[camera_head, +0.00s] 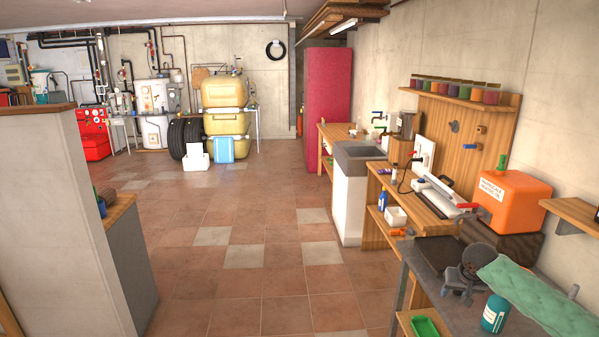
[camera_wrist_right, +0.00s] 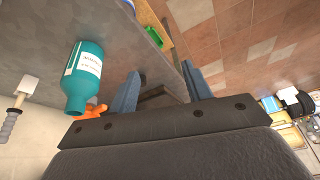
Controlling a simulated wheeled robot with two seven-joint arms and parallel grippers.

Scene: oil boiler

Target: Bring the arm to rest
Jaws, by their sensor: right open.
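My right arm comes in from the lower right in the head view, with a green textured link over the grey workbench (camera_head: 455,318). My right gripper (camera_head: 456,294) is at its end, above the bench near its left edge. In the right wrist view the gripper (camera_wrist_right: 160,85) has two blue fingers set apart, with nothing held between them. A teal bottle (camera_head: 495,313) with a white label stands on the bench beside the gripper. It also shows upside down in the wrist view (camera_wrist_right: 84,75). My left gripper is not in view.
A green tray (camera_head: 425,326) sits low by the bench's left side. An orange box (camera_head: 505,200) stands behind the bench, by a wooden counter (camera_head: 415,205) and a sink (camera_head: 360,152). A pale partition (camera_head: 50,200) stands at left. The tiled floor (camera_head: 250,260) between is clear.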

